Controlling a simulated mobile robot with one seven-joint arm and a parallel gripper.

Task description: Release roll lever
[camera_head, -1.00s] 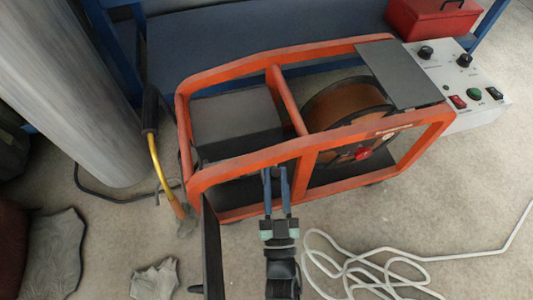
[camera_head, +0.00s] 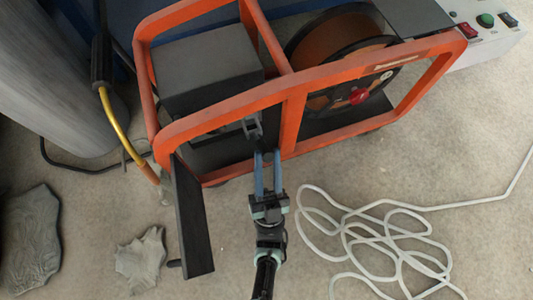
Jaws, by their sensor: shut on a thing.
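The orange-framed machine (camera_head: 292,120) stands across the middle of the head view. A small dark grey lever (camera_head: 252,127) shows inside its lower front bar, in front of the dark grey box; I take it for the roll lever. My gripper (camera_head: 267,154) reaches up from below, its two blue fingers at the lower end of this lever. It is shut on the lever, as far as I can tell; the grip itself is small and partly hidden. The reel (camera_head: 326,58) with a red knob (camera_head: 359,96) sits to the right in the frame.
A black panel (camera_head: 190,215) sticks out from the frame's left end, close beside my arm. A yellow-and-black tool (camera_head: 115,115) leans at the left. White cable (camera_head: 375,235) lies coiled on the floor at right. Grey rags (camera_head: 142,258) lie at lower left.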

